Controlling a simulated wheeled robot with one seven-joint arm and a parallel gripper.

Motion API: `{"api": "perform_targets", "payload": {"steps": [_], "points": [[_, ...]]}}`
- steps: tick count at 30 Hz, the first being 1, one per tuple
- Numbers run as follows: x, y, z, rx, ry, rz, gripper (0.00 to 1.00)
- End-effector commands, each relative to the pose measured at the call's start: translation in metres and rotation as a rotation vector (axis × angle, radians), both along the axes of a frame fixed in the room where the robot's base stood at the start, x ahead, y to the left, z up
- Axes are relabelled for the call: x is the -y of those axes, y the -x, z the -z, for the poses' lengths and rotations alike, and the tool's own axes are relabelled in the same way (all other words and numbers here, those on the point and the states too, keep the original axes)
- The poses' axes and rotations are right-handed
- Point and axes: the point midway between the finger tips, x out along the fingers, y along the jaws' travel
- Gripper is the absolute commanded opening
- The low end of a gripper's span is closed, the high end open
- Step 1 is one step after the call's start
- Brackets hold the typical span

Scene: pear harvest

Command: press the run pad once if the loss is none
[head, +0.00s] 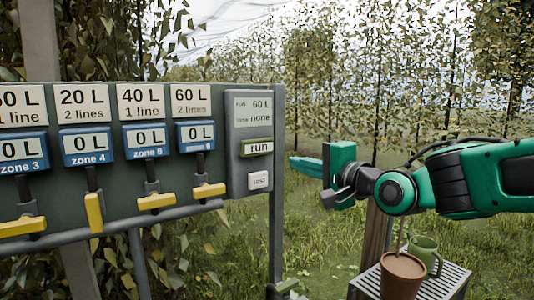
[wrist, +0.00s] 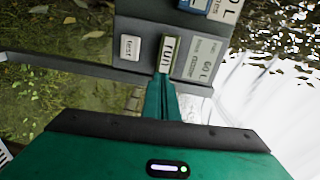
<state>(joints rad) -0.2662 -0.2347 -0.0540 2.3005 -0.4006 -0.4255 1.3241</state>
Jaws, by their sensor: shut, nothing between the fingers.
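The run pad (head: 257,148) is a pale, green-edged button on the grey control box at the panel's right end. The display (head: 254,112) above it reads "run 60 L", and a lower line ends in "none"; its small first word looks like "loss". My gripper (head: 292,163) is shut and empty, pointing left at the box, with a visible gap to its right edge. In the wrist view the shut fingers (wrist: 166,82) line up with the run pad (wrist: 167,53); contact cannot be told there. The display (wrist: 203,58) shows beside it.
A white test pad (head: 258,180) sits below the run pad. The panel (head: 100,188) carries litre cards, blue zone meters reading 0 L and yellow valve handles (head: 157,202). A brown pot (head: 402,276) and green mug (head: 425,253) stand on a slatted table (head: 450,285) below my arm.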

Motion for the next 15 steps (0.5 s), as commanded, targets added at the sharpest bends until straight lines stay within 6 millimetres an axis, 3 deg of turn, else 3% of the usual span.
{"api": "perform_targets", "payload": {"steps": [4, 15], "points": [[-0.0106, 0.0012, -0.0111, 0.011, -0.06, -0.019, 0.0], [-0.0105, -0.0013, -0.0111, 0.011, -0.059, -0.016, 0.0]]}}
